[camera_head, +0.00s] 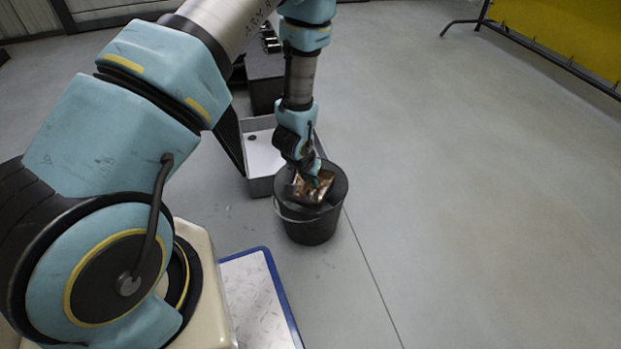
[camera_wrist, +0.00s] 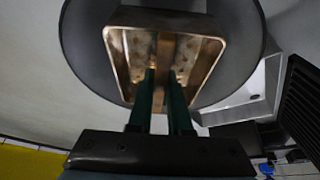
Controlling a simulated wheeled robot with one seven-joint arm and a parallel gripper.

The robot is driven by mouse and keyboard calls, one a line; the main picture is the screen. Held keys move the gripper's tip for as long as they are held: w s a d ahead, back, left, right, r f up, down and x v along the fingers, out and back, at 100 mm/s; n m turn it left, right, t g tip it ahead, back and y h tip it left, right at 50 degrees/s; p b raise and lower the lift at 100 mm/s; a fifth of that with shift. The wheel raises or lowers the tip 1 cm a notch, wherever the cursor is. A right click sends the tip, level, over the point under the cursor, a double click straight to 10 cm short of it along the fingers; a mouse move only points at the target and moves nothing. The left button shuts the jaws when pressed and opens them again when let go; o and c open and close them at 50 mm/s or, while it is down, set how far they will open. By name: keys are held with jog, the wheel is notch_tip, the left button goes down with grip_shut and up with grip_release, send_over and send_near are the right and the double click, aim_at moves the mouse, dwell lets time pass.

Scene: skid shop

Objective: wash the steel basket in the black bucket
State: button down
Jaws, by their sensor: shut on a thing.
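The black bucket (camera_head: 309,231) stands on the floor below my gripper, its wire handle hanging at the left side. Its round rim also shows in the wrist view (camera_wrist: 78,45). The steel basket (camera_head: 316,190) is a small rectangular metal pan with brownish stains; it sits tilted within the bucket's mouth. In the wrist view the basket (camera_wrist: 200,62) shows its open side with a bar across its middle. My gripper (camera_wrist: 163,75) is shut on this bar with its two green fingers. Any water in the bucket is hidden by the basket.
A shallow grey tray (camera_head: 259,160) with a pale inside lies just behind the bucket to the left. A dark box (camera_head: 265,88) stands beyond it. A yellow panel (camera_head: 570,35) on a black frame is at the far right. The floor right of the bucket is clear.

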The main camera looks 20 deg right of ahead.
notch_tip(320, 180, down, 11)
jog(key=b, duration=0.9)
